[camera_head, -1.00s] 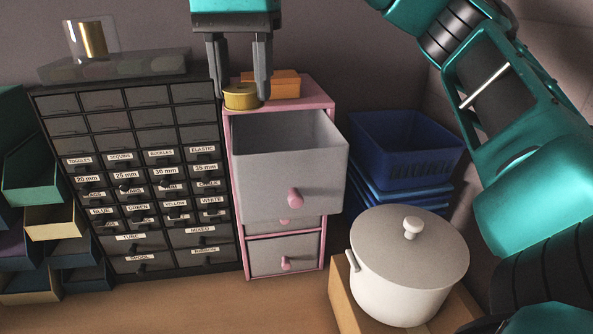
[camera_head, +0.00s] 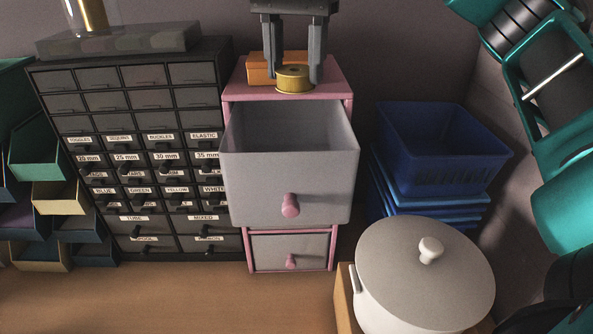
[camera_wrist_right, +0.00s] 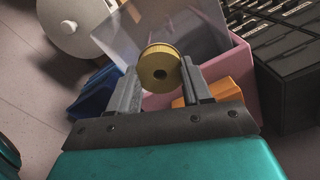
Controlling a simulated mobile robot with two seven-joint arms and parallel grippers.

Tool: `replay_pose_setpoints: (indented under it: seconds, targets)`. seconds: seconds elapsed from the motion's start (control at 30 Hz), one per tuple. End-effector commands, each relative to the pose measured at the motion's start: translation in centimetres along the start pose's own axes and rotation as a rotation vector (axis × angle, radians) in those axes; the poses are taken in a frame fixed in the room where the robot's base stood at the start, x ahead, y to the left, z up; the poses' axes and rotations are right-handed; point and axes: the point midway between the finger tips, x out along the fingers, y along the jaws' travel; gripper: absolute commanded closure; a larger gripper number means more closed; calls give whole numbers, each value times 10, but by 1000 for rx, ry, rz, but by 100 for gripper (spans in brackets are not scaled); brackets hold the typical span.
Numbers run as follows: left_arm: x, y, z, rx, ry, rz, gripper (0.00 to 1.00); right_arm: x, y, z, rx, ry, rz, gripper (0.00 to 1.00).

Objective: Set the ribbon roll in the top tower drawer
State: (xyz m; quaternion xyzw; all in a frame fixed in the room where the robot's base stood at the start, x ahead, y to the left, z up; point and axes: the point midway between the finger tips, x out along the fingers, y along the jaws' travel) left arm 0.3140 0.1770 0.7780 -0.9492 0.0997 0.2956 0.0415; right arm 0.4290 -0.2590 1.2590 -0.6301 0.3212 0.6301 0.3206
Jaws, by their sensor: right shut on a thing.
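The ribbon roll (camera_head: 294,78) is a small gold-yellow spool. My right gripper (camera_head: 295,74) is shut on it, one finger on each side, at the pink tower's top. In the right wrist view the roll (camera_wrist_right: 150,60) sits between the fingertips, its round face and dark centre hole showing. The pink tower (camera_head: 338,78) has its top drawer (camera_head: 255,190) pulled well out. This grey drawer has a pink knob, and the part of its inside that shows is empty. The roll is behind the drawer's opening in the head view. My left gripper is not in view.
An orange box (camera_head: 259,70) lies on the tower top close to the roll. A dark labelled cabinet (camera_head: 130,75) stands left. Blue baskets (camera_head: 430,150) and a white lidded pot (camera_head: 425,275) stand right. The wooden table front (camera_head: 200,300) is clear.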

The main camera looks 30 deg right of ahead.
Motion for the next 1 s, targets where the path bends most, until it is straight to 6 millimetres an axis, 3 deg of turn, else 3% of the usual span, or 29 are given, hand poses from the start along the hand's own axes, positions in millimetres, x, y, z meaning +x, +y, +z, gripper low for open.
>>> replay_pose_setpoints:
  seconds: [0.4, 0.6, 1.0]
  targets:
    - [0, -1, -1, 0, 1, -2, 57, 71, 1, 0, 0, -4, 4, 80]
    - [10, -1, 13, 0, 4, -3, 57, 118, 1, 0, 1, -4, 3, 80]
    - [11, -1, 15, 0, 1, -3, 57, 154, 1, 0, 2, -1, 2, 80]
